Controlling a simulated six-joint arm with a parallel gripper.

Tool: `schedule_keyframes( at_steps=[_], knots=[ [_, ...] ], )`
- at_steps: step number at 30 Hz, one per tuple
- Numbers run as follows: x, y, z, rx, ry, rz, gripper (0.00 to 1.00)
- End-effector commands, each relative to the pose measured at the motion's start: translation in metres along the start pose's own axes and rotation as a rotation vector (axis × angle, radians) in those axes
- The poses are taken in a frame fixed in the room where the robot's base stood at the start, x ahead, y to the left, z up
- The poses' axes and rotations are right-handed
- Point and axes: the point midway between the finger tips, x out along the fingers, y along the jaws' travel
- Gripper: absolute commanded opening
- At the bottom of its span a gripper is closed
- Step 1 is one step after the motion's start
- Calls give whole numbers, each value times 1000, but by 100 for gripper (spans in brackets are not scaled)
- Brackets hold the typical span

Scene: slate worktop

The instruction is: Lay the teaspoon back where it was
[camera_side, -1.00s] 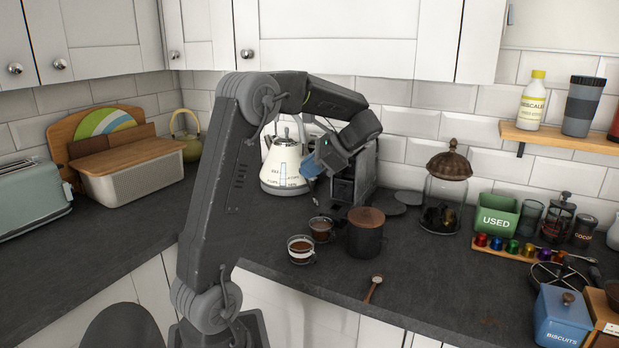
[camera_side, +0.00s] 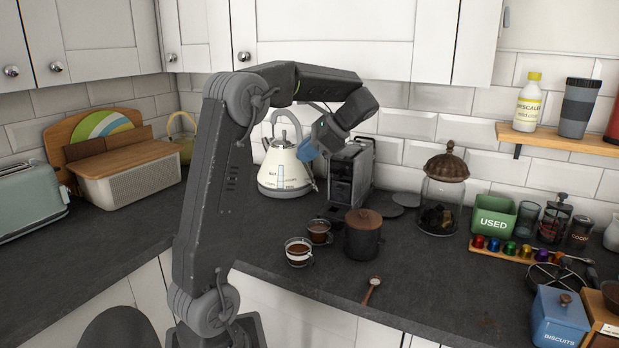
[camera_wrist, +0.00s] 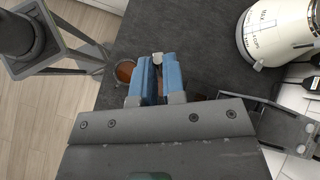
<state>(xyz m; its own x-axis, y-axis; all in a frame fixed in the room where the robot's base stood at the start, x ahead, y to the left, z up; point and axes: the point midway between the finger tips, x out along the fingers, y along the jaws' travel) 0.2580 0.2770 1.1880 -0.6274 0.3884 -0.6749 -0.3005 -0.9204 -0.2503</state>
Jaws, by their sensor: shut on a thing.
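My gripper (camera_side: 307,151) is raised in front of the white kettle, above the worktop. In the wrist view its blue fingers (camera_wrist: 158,82) are closed around a thin thing, with a small silvery end (camera_wrist: 158,59) showing between the tips. This looks like the teaspoon; most of it is hidden by the fingers. In the side view it is too small to make out clearly. A different spoon (camera_side: 372,288), with a brown handle and pale bowl, lies near the worktop's front edge, apart from my gripper.
Two glass cups of dark coffee (camera_side: 299,252) (camera_side: 318,231) stand beside a dark canister with a wooden lid (camera_side: 362,234). The kettle (camera_side: 284,165) and coffee machine (camera_side: 351,172) are close to my gripper. A glass jar (camera_side: 441,195) stands to the right. Worktop right of the canister is clear.

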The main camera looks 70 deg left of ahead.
Motion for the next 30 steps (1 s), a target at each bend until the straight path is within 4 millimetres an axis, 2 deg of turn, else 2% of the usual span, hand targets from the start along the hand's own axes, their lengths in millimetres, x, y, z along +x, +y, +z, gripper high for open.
schedule_keyframes(
  at_steps=[2,11,21,30],
  knots=[
    [-12,-4,13,-8,26,4,0],
    [-45,41,-7,-223,177,218,0],
    [-82,104,-20,-726,364,504,0],
    [-104,155,-25,-1193,466,618,0]
  ],
)
